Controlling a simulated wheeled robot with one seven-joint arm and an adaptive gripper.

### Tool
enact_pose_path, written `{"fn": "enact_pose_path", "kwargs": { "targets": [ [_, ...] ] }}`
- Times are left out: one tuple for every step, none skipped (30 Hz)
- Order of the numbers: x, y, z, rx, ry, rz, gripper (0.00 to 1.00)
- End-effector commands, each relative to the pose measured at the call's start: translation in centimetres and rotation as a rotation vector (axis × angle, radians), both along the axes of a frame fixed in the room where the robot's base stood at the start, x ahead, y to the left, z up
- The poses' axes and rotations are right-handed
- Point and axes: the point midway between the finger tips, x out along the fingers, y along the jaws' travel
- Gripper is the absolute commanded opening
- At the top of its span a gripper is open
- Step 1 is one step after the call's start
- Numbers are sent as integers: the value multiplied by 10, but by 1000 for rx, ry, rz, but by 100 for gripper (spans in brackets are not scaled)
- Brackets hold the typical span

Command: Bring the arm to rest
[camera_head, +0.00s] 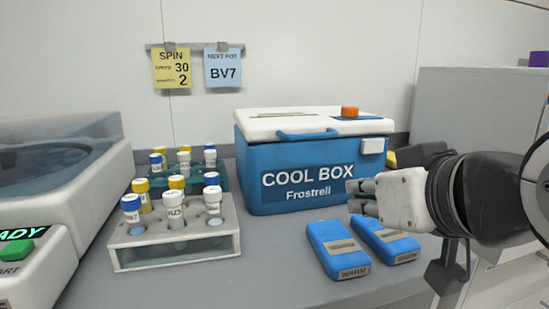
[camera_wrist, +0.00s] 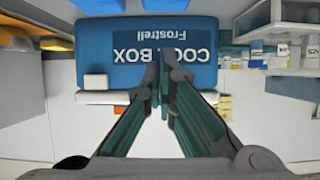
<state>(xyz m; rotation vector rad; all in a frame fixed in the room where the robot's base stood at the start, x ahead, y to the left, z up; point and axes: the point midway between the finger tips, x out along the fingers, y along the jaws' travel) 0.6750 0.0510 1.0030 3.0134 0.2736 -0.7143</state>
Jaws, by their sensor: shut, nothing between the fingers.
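My gripper (camera_head: 358,196) is at the right of the head view, pointing left, in front of the right part of the blue cool box (camera_head: 300,165). In the wrist view my gripper (camera_wrist: 161,62) has its two dark green fingers brought together at the tips, with nothing between them. The cool box (camera_wrist: 150,75) is upside down in that view, behind the fingertips. Its white lid is shut, with an orange knob (camera_head: 349,112) on top. I cannot tell the exact gap between the fingertips and the box.
Two blue packs (camera_head: 337,249) lie on the counter (camera_head: 200,287) below my gripper. A grey rack (camera_head: 178,255) with several capped tubes stands left of them, with a teal rack (camera_head: 222,177) behind. A machine with a round bowl (camera_head: 55,165) stands far left. A grey cabinet (camera_head: 465,110) stands right.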

Motion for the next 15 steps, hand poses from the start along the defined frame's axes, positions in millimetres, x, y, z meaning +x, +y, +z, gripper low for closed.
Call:
{"fn": "enact_pose_path", "kwargs": {
  "targets": [
    [-9,-5,-19,-12,82,-11,0],
    [-16,-8,-31,-19,138,-18,0],
    [-27,-11,-46,-27,215,-26,0],
    [-36,-14,-57,-34,272,-34,0],
    [-44,-17,-67,-40,327,-41,0],
    [-57,-21,-80,-47,399,-50,0],
    [-67,-23,-89,-53,452,-58,0],
    [-77,-26,-97,-58,503,-66,0],
    [-89,-29,-106,-63,568,-76,0],
    [-99,-31,-112,-67,614,-83,0],
    [-108,-33,-117,-71,658,-89,0],
    [-120,-36,-123,-74,712,-99,0],
    [-129,-37,-127,-77,753,-105,0],
    [-137,-39,-131,-80,791,-112,0],
    [-148,-41,-135,-83,840,-120,0]
  ]
}}
